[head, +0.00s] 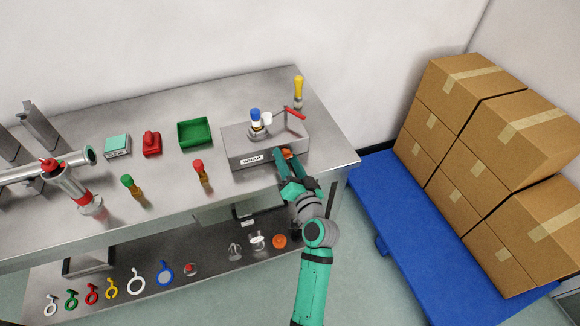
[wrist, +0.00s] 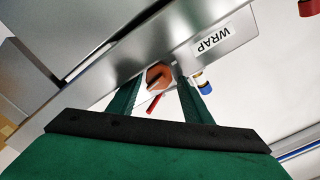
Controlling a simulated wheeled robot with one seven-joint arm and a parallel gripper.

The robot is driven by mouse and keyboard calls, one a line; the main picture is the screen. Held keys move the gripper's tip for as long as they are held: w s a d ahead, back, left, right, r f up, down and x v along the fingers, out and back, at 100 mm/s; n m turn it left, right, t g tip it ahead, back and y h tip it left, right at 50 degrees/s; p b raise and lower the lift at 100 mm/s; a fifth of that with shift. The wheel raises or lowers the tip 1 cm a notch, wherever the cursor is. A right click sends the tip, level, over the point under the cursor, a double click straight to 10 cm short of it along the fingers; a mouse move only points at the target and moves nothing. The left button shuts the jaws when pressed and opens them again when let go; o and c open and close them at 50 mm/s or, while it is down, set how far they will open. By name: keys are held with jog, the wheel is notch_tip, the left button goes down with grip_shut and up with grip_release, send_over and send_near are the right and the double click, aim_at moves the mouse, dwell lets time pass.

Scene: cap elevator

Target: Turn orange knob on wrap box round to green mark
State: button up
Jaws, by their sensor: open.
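The wrap box (head: 240,144) is a grey metal box on the right part of the steel table, with a WRAP label on its front. The orange knob (head: 287,153) sits on the box's front face, right of the label. It also shows in the wrist view (wrist: 158,75), with a dark bar across it. My gripper (head: 287,168) is open in front of the knob. In the wrist view its two green fingers (wrist: 158,92) point at the knob, one to each side of it. I cannot tell whether they touch it. I cannot make out a green mark.
A blue-capped bottle (head: 256,120) and a red lever (head: 294,112) are on top of the box. A yellow-topped item (head: 299,90) stands behind. A green tray (head: 195,132) and small bottles stand left. A blue platform (head: 400,225) with cardboard boxes (head: 470,125) is at right.

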jog(key=shift+d+f, duration=0.1)
jog(key=shift+f, duration=0.05)
jog(key=n, duration=1.2)
jog(key=shift+a+n, duration=0.3)
jog(key=s+d+f+m+h, duration=0.1)
jog(key=s+d+f, duration=0.1)
jog(key=s, duration=0.7)
jog(key=s+d+f+m+g+h, duration=0.1)
jog(key=s+f, duration=0.4)
jog(key=s, duration=0.5)
jog(key=s+d+f+m+h, duration=0.2)
jog(key=s+d+f+h, duration=0.1)
jog(key=s, duration=0.7)
jog(key=shift+s+f+m+g, duration=0.2)
jog(key=shift+f+m+g, duration=0.1)
jog(key=shift+f+m, duration=0.15)
jog(key=shift+w+d, duration=0.1)
